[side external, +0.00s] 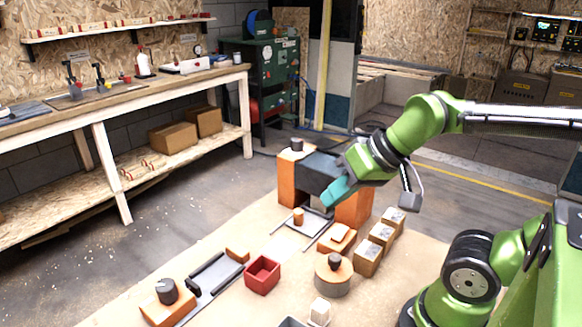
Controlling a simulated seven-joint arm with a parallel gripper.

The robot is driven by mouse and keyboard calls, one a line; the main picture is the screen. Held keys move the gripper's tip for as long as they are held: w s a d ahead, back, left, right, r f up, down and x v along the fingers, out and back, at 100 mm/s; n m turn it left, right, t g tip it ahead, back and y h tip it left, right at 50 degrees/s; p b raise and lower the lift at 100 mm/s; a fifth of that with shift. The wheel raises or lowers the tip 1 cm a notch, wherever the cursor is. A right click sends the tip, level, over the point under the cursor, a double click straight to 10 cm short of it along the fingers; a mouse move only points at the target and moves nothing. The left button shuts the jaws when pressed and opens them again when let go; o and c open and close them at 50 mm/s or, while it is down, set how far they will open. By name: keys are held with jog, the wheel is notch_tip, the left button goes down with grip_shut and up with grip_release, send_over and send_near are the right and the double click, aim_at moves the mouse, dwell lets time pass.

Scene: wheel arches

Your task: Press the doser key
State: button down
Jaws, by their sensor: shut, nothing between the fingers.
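My gripper (338,193), with teal fingers, is shut and empty. It is high over the back of the work table, in front of the dark crosspiece (316,172) between two orange posts. I cannot tell for certain which thing is the doser key. An orange block with a pale raised top piece (340,234) sits below and in front of my gripper, apart from it. A round grey and orange unit with a black knob (334,262) stands nearer the camera. An orange block with a black knob (166,292) is at the front left.
The left orange post (291,178) stands tall near my gripper; the right one is partly hidden. Several tan blocks (381,236) stand in a row at right. A red open box (263,275), a dark rail (216,277) and a small white piece (320,311) are in front.

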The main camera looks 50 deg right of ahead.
jog(key=w+d+r+m, duration=0.1)
jog(key=w+d+m, duration=0.1)
jog(key=d+m, duration=0.5)
jog(key=w+d+r+m+t, duration=0.1)
jog(key=w+d+r+m, duration=0.1)
jog(key=d+m, duration=0.5)
jog(key=w+d+r+m, duration=0.1)
jog(key=d+m, duration=0.5)
jog(key=d, duration=0.9)
jog(key=shift+w+r+m+t, duration=0.4)
jog(key=shift+r, duration=0.05)
jog(key=shift+a, duration=0.1)
jog(key=shift+f, duration=4.45)
jog(key=shift+f, duration=0.1)
jog(key=shift+f, duration=0.3)
